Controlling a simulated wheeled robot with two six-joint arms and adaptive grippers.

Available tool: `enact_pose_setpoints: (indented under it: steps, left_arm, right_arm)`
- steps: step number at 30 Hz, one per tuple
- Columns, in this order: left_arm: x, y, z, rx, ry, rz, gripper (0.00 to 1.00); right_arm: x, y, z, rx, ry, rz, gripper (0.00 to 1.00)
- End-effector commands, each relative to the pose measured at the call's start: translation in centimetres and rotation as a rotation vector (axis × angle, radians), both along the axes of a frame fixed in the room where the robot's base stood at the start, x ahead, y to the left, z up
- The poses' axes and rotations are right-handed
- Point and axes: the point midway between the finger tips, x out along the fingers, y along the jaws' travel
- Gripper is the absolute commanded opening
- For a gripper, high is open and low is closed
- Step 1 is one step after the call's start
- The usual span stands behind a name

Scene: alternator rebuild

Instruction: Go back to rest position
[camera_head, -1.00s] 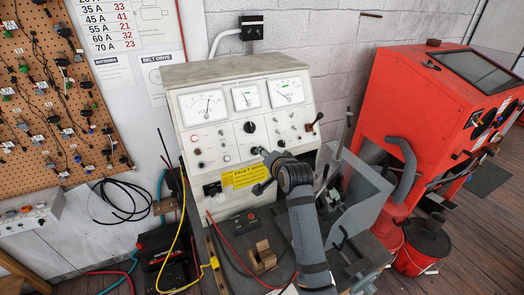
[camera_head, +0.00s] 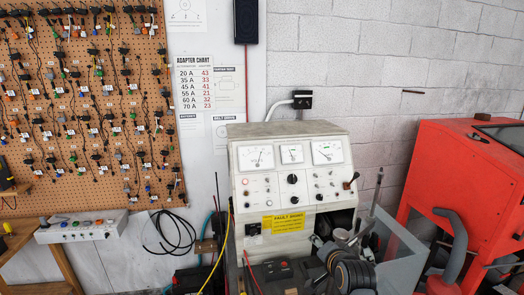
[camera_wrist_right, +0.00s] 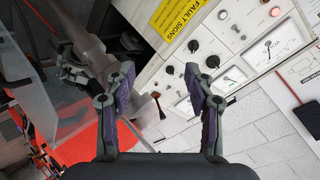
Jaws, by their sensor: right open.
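My right gripper (camera_wrist_right: 162,92) is open and empty in the right wrist view, with its two dark fingers spread apart. Beyond it is the grey test bench (camera_head: 290,143) with dials, knobs and a yellow fault label (camera_head: 284,222). In the head view my right arm comes in at the bottom, right of centre, in front of the bench's lower right; its fingertips are hard to make out there. My left gripper is in neither current view.
A red cabinet (camera_head: 465,185) stands at the right. A grey translucent guard (camera_head: 398,245) is close beside my right arm. A pegboard of hanging adapters (camera_head: 85,110) and a switch box (camera_head: 82,227) are at the left. Cables (camera_head: 172,232) hang left of the bench.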

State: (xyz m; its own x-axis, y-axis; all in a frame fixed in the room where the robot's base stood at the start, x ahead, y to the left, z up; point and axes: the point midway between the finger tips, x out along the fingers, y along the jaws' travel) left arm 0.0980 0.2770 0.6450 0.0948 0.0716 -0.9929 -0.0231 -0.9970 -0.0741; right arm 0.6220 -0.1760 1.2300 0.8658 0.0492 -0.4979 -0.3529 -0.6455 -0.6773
Motion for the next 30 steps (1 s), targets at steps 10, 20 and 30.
enact_pose_setpoints:
  steps: [10,20,30]
  left_arm:
    - [1.7,0.1,0.2,0.001,-0.026,-0.001,0.00]
    - [-0.2,0.2,0.0,0.002,0.003,-0.001,0.00]
    - [0.8,0.2,0.0,0.002,-0.011,-0.001,0.00]
  right_arm:
    - [-7.8,-2.7,-7.1,-0.233,0.196,0.119,0.54]
    - [-19.7,-5.1,-13.3,-0.511,0.457,0.370,0.54]
    - [-31.7,-6.5,-15.9,-0.722,0.691,0.703,0.54]
